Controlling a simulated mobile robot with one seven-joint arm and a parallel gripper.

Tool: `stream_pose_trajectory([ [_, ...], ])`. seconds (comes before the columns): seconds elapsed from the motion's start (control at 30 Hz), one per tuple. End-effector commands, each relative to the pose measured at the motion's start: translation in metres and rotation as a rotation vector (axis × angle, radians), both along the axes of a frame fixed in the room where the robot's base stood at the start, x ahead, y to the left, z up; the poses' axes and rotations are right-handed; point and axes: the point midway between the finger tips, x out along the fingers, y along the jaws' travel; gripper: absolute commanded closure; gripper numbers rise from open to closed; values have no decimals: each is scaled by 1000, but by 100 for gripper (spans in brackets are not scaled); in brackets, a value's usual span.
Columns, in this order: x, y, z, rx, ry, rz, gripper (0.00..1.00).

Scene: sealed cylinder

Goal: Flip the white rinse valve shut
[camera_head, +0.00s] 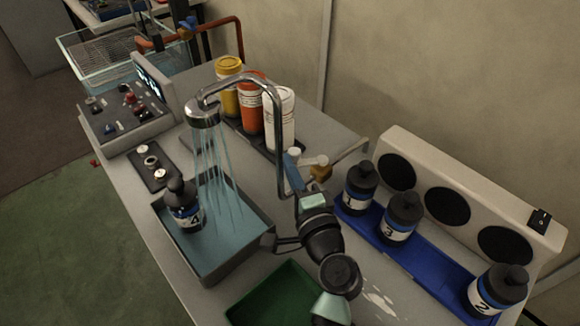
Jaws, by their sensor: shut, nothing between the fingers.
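A bent metal faucet (278,120) rises over the grey rinse basin (165,214), and water streams from its shower head (203,114). The white valve handle (314,161) sits at a brass fitting (322,172) on a metal pipe, behind the faucet's base. A blue piece (292,170) with a pale top stands just left of it. My gripper (279,244) seems to be the thin dark fingers by the basin's right corner, shut and empty. It is in front of and below the valve, apart from it. My arm partly hides the area below the valve.
Bottle 4 (183,207) stands in the basin. Yellow, red and white jars (280,118) stand behind the faucet. Bottles 1, 3 and 2 (497,290) stand on a blue rack (430,268) at right. A green tray (265,300) lies in front. A control panel (125,113) is at left.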

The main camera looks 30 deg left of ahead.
Motion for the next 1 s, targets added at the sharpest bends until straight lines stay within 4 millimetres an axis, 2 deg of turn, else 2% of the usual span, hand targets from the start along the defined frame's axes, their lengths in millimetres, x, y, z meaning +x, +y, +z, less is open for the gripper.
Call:
stream_pose_trajectory([
  [0.27, 0, 0, 0, 0, 0, 0, 100],
  [0.43, -9, -10, -1, 1, 1, -2, 100],
  [0.8, -61, -68, -2, -1, 1, -5, 100],
  [1.0, -81, -89, -1, 0, 0, -2, 100],
])
